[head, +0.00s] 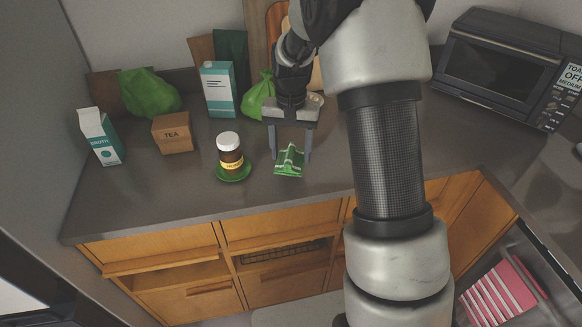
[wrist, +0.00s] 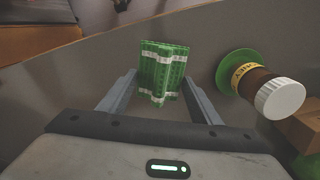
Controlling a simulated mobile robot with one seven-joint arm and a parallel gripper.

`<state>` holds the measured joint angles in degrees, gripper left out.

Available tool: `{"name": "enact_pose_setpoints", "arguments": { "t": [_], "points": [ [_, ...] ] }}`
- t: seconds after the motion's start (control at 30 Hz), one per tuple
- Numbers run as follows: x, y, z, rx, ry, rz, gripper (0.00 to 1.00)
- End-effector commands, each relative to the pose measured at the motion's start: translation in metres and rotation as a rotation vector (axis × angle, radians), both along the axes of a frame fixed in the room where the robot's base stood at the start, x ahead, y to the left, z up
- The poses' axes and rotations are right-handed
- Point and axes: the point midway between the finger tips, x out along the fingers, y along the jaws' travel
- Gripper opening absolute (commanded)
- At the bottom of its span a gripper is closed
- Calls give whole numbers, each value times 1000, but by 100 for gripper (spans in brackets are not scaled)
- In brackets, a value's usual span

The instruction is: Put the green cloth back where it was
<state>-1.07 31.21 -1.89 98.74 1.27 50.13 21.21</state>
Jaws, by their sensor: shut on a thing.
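The green cloth (head: 289,163) is a folded green and white patterned piece at the counter's front part, right of the honey jar. It also shows in the wrist view (wrist: 163,68), between my fingers. My gripper (head: 290,157) points down over the counter and is shut on the cloth, with one finger at each side of it. The fingers also show in the wrist view (wrist: 160,84). I cannot tell whether the cloth touches the counter.
A honey jar (head: 229,148) on a green saucer (head: 233,174) stands close left of the cloth. A tea box (head: 173,133), cartons (head: 218,90) and green bags (head: 148,92) stand further left and behind. A toaster oven (head: 498,66) is at right. A pink striped thing (head: 500,292) lies low right.

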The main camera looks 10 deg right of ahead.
Motion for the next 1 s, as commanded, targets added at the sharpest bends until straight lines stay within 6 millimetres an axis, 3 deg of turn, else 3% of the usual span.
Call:
{"name": "enact_pose_setpoints", "arguments": {
  "t": [0.4, 0.77, 0.8, 0.9, 1.0],
  "points": [
    [0, 0, -45, 0, 0, 1, 37],
    [0, 0, -51, 1, -1, 1, 37],
    [0, 0, -51, 1, -1, 2, 60],
    [0, 0, -50, 1, -1, 2, 76],
    [0, 0, -50, 1, -1, 2, 77]
  ]
}}
